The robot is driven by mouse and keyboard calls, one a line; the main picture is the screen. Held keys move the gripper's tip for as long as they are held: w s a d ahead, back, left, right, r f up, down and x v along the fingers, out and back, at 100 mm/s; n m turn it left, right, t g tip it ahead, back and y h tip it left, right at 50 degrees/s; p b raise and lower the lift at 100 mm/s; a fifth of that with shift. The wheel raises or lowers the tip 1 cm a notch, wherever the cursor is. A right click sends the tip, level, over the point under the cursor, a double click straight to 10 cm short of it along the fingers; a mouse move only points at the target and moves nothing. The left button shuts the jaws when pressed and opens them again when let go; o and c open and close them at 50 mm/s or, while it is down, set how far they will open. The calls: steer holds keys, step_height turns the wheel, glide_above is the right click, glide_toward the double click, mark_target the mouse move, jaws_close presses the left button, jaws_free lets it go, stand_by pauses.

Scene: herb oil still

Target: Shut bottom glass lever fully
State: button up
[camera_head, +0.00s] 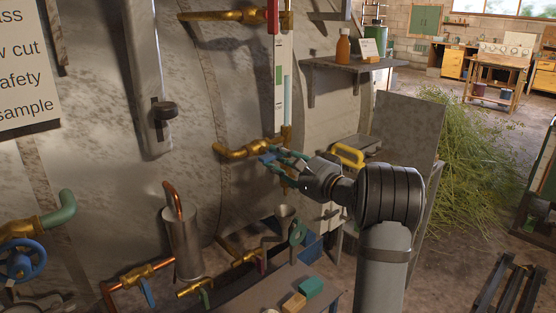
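The sight glass (287,85) is an upright tube on the metal still, with brass fittings at its top and bottom. At the lower brass fitting (238,152), a small blue lever (266,157) sticks out to the right. The upper fitting has a red lever (272,16) that hangs down. My gripper (275,162) has teal fingers that are spread apart, with their tips at the right of the blue lever. I cannot tell whether they touch it. The fingers and the fitting partly hide the lever's far end.
A shelf (345,65) with an orange bottle (343,46) stands out at the upper right. Below are copper pipes, a metal cylinder (184,245) and a small table (270,291) with coloured blocks. A yellow handle (348,155) is behind my wrist. Cut herbs (480,155) lie at right.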

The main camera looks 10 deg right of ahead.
steer(key=c, duration=0.6)
jaws_close()
steer(key=shift+m, duration=0.3)
steer(key=m, duration=0.8)
steer(key=shift+s+a+r, duration=0.1)
steer(key=shift+a, duration=0.05)
steer(key=m+p, duration=0.2)
steer(key=m, duration=0.3)
steer(key=shift+r, duration=0.2)
steer(key=shift+m+p, duration=1.6)
steer(key=shift+m, duration=0.8)
steer(key=shift+f, duration=0.1)
